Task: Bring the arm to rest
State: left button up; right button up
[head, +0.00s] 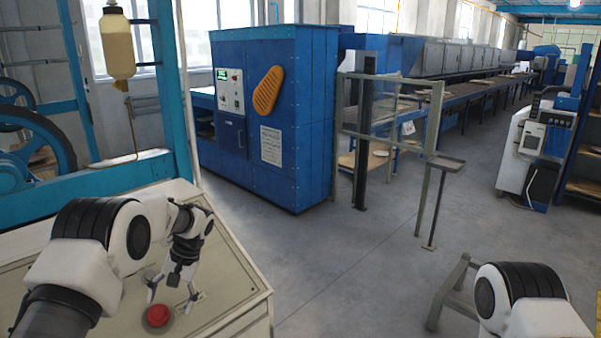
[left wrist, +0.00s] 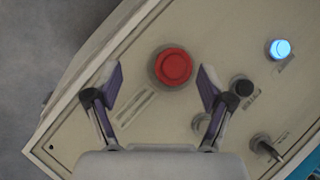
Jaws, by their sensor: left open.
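My left gripper (head: 172,295) is open and empty above the cream control panel (head: 235,287) at the lower left of the head view. A red push button (head: 158,315) sits on the panel close to its fingertips. In the left wrist view the red button (left wrist: 172,66) lies just beyond and between the two spread fingers of the left gripper (left wrist: 160,86). I cannot tell whether the fingers touch it. Part of my right arm (head: 520,298) shows at the lower right of the head view, but its gripper is out of view.
The panel also carries a lit blue button (left wrist: 280,49), a black knob (left wrist: 242,86) and a switch (left wrist: 264,146). A blue machine cabinet (head: 275,120) stands beyond. A blue frame with a hanging bottle (head: 117,45) rises at the left. Grey floor (head: 340,255) lies open in the middle.

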pick_arm(q)
jog(key=s+d+f+m+g+h+b, duration=0.1)
jog(key=s+d+f+g, duration=0.1)
jog(key=s+f, duration=0.9)
jog(key=s+d+f+g+h, duration=0.1)
jog(key=s+d+f, duration=0.2)
jog(key=s+f, duration=0.75)
jog(key=s+d+f+t+h, duration=0.1)
jog(key=s+d+f, duration=0.1)
jog(key=s, duration=0.8)
jog(key=s+d+f+t+h, duration=0.1)
jog(key=s+d+t, duration=0.15)
jog(key=s, duration=0.75)
jog(key=w+t, duration=0.3)
jog(key=w, duration=0.1)
jog(key=shift+w+b, duration=0.15)
jog(key=shift+b, duration=0.25)
jog(key=shift+w, duration=0.15)
jog(key=shift+c, duration=0.4)
